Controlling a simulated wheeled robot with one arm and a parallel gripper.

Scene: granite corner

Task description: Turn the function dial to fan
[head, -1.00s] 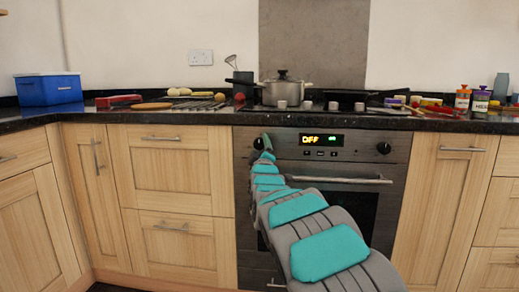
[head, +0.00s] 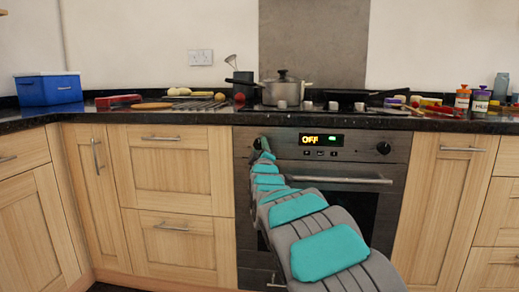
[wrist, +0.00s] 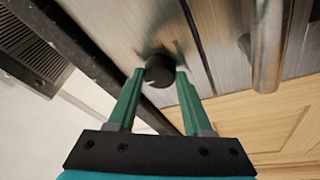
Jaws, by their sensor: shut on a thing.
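The oven (head: 350,165) has a dark dial at each end of its steel control panel. The left dial (head: 258,143) is partly hidden by my gripper (head: 264,141) in the head view. In the wrist view, the black round dial (wrist: 158,69) sits between the two green fingers of my gripper (wrist: 160,74), which is shut on it. The right dial (head: 383,148) is untouched. The display (head: 321,140) reads OFF in yellow, with a small green mark beside it. I cannot read any dial markings.
The steel oven door handle (head: 345,180) runs below the panel, close to my arm; it also shows in the wrist view (wrist: 268,45). A lidded pot (head: 283,90) stands on the hob above. Wooden cupboards flank the oven.

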